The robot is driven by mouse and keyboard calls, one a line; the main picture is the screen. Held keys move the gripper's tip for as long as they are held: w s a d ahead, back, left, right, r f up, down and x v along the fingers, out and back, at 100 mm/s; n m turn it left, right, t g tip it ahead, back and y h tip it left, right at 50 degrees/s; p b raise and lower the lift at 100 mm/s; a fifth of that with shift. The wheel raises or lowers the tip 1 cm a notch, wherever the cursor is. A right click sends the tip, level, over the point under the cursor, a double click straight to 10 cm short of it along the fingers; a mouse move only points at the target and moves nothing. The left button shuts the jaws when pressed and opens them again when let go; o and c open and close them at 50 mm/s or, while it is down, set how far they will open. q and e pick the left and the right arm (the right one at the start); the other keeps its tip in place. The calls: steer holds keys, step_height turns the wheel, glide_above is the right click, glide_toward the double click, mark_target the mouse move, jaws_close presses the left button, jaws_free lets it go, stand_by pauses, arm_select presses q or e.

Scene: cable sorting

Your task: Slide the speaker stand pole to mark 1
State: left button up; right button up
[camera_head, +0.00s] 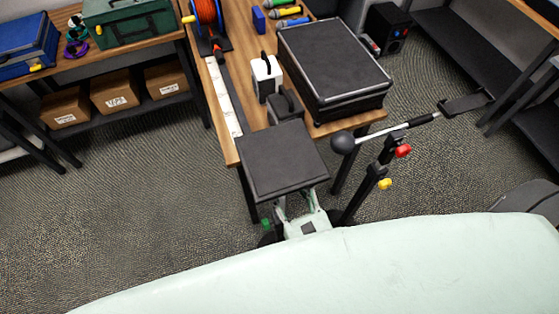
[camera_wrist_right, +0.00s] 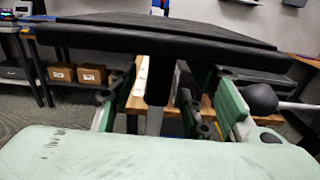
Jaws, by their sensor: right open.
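The speaker stand's square black top plate (camera_head: 283,160) is in the middle of the head view, in front of the table. Its dark pole (camera_wrist_right: 154,108) shows below the plate in the right wrist view. My right gripper (camera_wrist_right: 165,98) is open under the plate, with fingers to the left and right of the pole in the picture. I cannot tell how near they are to it. In the head view the pale green right gripper (camera_head: 302,218) is partly hidden by the plate. A green knob (camera_head: 266,223) shows beside it. Mark 1 is not visible. My left gripper is not in view.
A wooden table (camera_head: 243,38) with a black case (camera_head: 335,62) stands behind the plate. Right of the plate are a boom stand (camera_head: 368,182) with red and yellow knobs and a dark ball (camera_head: 342,143). Shelving stands at left and right. Carpet (camera_head: 150,215) is clear at left.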

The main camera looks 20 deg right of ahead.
steer(key=w+p, duration=0.1)
steer(key=w, duration=0.3)
jaws_close()
stand_by(0.4)
steer(key=shift+f, duration=0.1)
